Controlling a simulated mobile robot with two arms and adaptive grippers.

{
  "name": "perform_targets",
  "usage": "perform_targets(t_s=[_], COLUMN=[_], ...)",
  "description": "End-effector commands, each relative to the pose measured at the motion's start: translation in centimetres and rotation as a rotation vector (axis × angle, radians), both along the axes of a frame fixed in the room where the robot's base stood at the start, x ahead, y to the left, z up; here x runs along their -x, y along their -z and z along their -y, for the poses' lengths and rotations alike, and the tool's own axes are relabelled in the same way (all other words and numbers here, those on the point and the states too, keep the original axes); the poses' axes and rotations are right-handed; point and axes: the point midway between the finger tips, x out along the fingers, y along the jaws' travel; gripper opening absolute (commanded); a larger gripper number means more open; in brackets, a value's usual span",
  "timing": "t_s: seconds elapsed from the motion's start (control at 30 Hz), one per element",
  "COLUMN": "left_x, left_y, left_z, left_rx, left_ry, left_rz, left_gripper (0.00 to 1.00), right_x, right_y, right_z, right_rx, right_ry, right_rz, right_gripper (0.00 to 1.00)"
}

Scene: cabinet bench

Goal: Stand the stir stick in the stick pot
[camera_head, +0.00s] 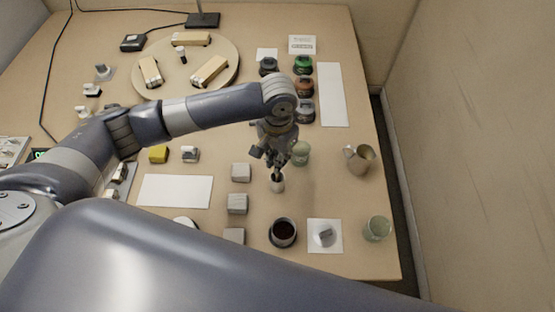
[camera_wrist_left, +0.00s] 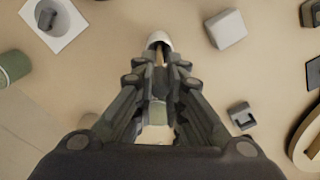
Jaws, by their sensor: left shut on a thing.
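My left gripper (camera_head: 275,160) points down over the small pale stick pot (camera_head: 278,185), near the middle of the bench. In the left wrist view, my left gripper (camera_wrist_left: 161,72) has its fingers close together on the narrow, pale stir stick (camera_wrist_left: 160,58). The far end of the stick is at the mouth of the stick pot (camera_wrist_left: 158,39), which stands upright. I cannot tell how deep the stick reaches inside. The stick is too small to make out in the head view. My right gripper is out of view.
A green cup (camera_head: 302,155) stands close behind the pot. A dark cup of brown liquid (camera_head: 283,232) is in front. Grey blocks (camera_head: 238,204) stand to the left, and a metal jug (camera_head: 361,160) stands to the right. Bare bench lies between pot and jug.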

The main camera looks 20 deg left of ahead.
Motion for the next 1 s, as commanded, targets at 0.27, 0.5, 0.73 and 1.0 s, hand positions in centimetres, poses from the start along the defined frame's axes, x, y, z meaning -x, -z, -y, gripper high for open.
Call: perform_targets(t_s=[0.27,0.5,0.73,1.0], left_x=[-0.01,0.0,-0.01,-0.04], left_y=[1.31,1.59,1.56,1.1], left_z=[0.03,0.02,0.01,0.03], left_rx=[0.002,0.0,0.0,0.001], left_ry=[0.001,0.001,0.001,0.001], left_rz=[0.002,0.001,0.001,0.002], left_gripper=[0.0,0.13,0.31,0.31], right_x=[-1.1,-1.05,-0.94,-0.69], right_y=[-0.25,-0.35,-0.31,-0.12], right_z=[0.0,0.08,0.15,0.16], right_rx=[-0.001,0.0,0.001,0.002], right_ry=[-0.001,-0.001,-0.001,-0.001], right_rz=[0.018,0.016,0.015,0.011], right_gripper=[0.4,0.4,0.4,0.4])
